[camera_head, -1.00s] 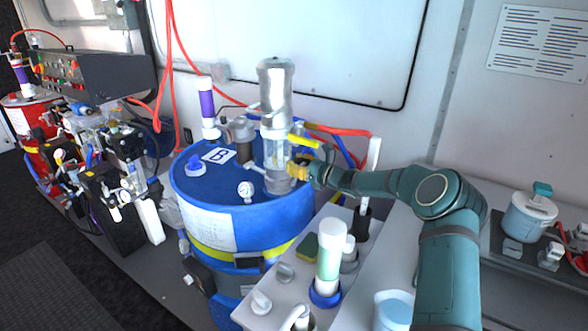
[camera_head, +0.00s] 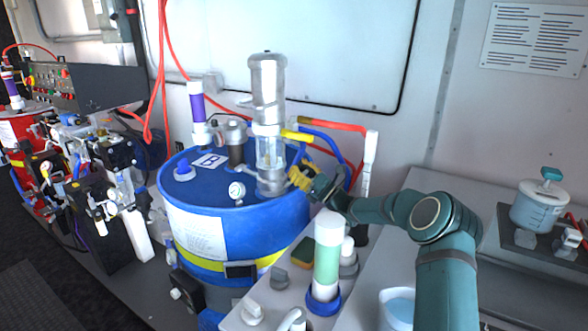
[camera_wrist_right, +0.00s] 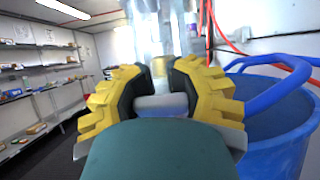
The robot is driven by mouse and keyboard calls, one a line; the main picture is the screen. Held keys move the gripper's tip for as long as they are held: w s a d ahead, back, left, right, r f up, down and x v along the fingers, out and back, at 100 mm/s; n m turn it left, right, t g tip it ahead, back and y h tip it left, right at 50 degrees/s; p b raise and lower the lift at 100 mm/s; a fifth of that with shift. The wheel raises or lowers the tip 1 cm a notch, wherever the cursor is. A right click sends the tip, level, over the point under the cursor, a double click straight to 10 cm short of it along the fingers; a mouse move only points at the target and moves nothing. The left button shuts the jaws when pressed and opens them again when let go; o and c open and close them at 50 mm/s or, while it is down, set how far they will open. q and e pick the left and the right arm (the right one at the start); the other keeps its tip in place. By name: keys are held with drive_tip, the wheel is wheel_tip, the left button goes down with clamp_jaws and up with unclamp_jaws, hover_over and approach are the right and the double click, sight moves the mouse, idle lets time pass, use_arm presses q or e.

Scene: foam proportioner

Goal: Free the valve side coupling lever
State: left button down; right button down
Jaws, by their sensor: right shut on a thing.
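The clear and silver pump (camera_head: 269,120) stands upright on the blue drum (camera_head: 205,215). A yellow handle (camera_head: 297,136) sticks out to the right from its middle. My right gripper (camera_head: 301,178) is at the pump's lower right side, below that handle. In the right wrist view the yellow fingers (camera_wrist_right: 160,100) of this gripper are closed on a small light grey lever piece (camera_wrist_right: 161,104) between black pads. Its join to the pump is hidden. My left gripper is not in view.
Red and blue hoses (camera_head: 330,126) run behind my right gripper. A bench with a green-filled cylinder (camera_head: 327,255) stands in front of the drum.

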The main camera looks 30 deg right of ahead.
drive_tip(key=shift+s+d+f, duration=0.1)
drive_tip(key=shift+f, duration=0.05)
drive_tip(key=shift+c, duration=2.1)
unclamp_jaws()
drive_tip(key=shift+s, duration=0.1)
drive_tip(key=shift+s+d, duration=0.1)
drive_tip(key=shift+s, duration=0.05)
drive_tip(key=s+d+f, duration=0.1)
drive_tip(key=s+d, duration=0.6)
drive_tip(key=s, duration=0.5)
drive_tip(key=shift+s+f, duration=0.1)
